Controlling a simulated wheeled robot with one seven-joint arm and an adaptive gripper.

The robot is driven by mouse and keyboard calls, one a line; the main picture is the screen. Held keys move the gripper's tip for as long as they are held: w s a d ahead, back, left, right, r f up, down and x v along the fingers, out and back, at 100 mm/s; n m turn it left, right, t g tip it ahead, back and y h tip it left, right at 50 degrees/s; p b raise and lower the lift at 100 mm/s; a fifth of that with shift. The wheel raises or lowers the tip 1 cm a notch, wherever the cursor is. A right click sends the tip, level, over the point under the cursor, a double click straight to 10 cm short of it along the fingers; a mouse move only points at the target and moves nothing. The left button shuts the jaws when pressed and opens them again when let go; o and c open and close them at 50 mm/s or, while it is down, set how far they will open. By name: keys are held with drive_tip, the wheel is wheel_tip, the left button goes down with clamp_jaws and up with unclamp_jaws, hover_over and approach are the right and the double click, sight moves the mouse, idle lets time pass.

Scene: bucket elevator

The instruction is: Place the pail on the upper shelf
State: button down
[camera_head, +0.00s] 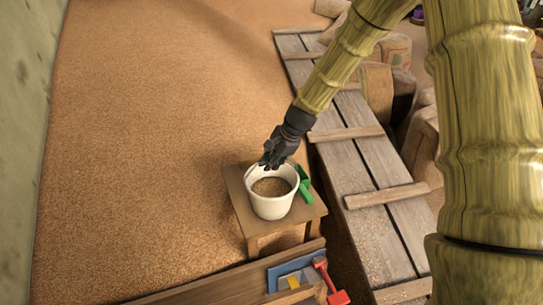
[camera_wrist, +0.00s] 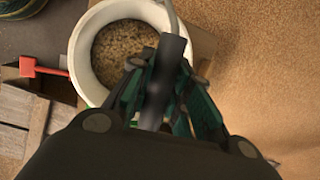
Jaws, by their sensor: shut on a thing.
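The white pail (camera_head: 272,205) stands upright on a small wooden stool (camera_head: 312,213) in the head view and holds brown grain-like material. My gripper (camera_head: 268,160) is at the far rim of the pail, shut on its handle. In the wrist view the pail (camera_wrist: 84,62) is at the upper left, and the grey handle (camera_wrist: 171,18) runs down into my gripper (camera_wrist: 160,75). The fingers hide part of the handle and the near rim. I cannot make out an upper shelf for certain.
A green scoop (camera_head: 304,184) lies beside the pail on the stool. A red shovel (camera_head: 330,283) and a blue item (camera_head: 290,268) are in front, by a wooden board. A plank ramp (camera_head: 365,175) and sacks (camera_head: 375,85) are to the right. Grain covers the floor at left.

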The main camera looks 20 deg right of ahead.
drive_tip(key=shift+a, duration=0.1)
drive_tip(key=c, duration=1.3)
unclamp_jaws()
drive_tip(key=shift+s, duration=0.1)
drive_tip(key=shift+r, duration=0.15)
